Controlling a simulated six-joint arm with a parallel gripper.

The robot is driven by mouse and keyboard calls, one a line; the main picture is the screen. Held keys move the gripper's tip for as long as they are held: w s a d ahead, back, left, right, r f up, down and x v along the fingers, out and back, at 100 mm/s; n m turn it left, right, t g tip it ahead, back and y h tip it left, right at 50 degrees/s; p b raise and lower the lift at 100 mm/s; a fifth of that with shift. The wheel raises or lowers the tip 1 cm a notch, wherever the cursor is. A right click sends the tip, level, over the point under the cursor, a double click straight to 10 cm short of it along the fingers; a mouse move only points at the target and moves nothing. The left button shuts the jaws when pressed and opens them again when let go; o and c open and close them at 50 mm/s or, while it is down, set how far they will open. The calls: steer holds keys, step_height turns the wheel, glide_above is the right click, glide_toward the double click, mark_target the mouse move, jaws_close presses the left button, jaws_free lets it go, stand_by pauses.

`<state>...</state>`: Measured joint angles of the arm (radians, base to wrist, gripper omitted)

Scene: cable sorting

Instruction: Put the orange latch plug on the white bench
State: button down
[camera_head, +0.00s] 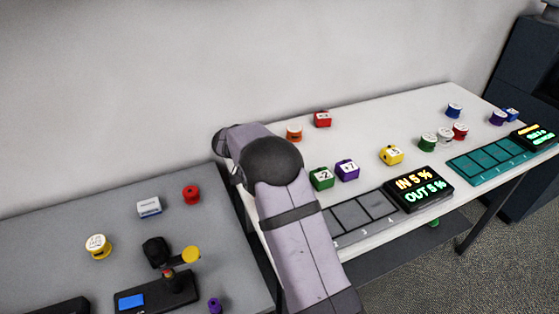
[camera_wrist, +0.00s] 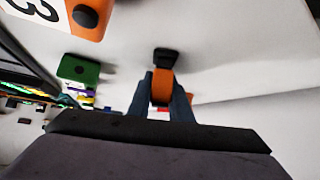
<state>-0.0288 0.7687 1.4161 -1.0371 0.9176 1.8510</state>
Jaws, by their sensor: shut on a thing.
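The orange latch plug (camera_wrist: 162,91), orange with a black end, is between the two blue-grey fingers of my gripper (camera_wrist: 166,84) in the wrist view. The fingers are shut on it. In the head view my arm hides the gripper and, as far as I can tell, the held plug. The white bench (camera_head: 385,122) runs from the middle to the right of the head view. I cannot tell whether the plug touches the bench.
Orange (camera_head: 294,133), red (camera_head: 322,119), green (camera_head: 321,178), purple (camera_head: 347,170) and yellow (camera_head: 391,154) pieces stand on the bench. A grey slotted tray (camera_head: 362,211) and a display (camera_head: 419,188) line its front. A grey table (camera_head: 75,245) is at left.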

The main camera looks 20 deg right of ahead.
steer(key=shift+f, duration=0.2)
steer(key=c, duration=1.6)
jaws_free()
steer(key=shift+r, duration=0.1)
steer(key=shift+r, duration=0.1)
steer(key=shift+r, duration=0.15)
steer(key=b+v, duration=0.2)
steer(key=v, duration=0.9)
steer(key=shift+s+a+r, duration=0.15)
steer(key=shift+a, duration=0.2)
steer(key=shift+s, duration=0.1)
steer(key=s+a+f+n+g+y+p, duration=0.1)
steer(key=s+a+n+y+p, duration=0.1)
steer(key=s, duration=0.8)
steer(key=s+a+f+n+g+y+p, duration=0.1)
steer(key=s+a+n+y+p, duration=0.2)
steer(key=s+n, duration=0.4)
steer(key=s+a+f+n+g+y+p, duration=0.1)
steer(key=s+a+n+y+p, duration=0.1)
steer(key=s, duration=1.2)
steer(key=shift+s+a+f+n+g+y+p, duration=0.15)
steer(key=shift+n+y+p, duration=0.25)
steer(key=shift+n+p, duration=0.3)
steer(key=shift+s+a+n+g+y+p, duration=0.15)
steer(key=shift+n+y+p, duration=0.3)
steer(key=shift+p, duration=0.35)
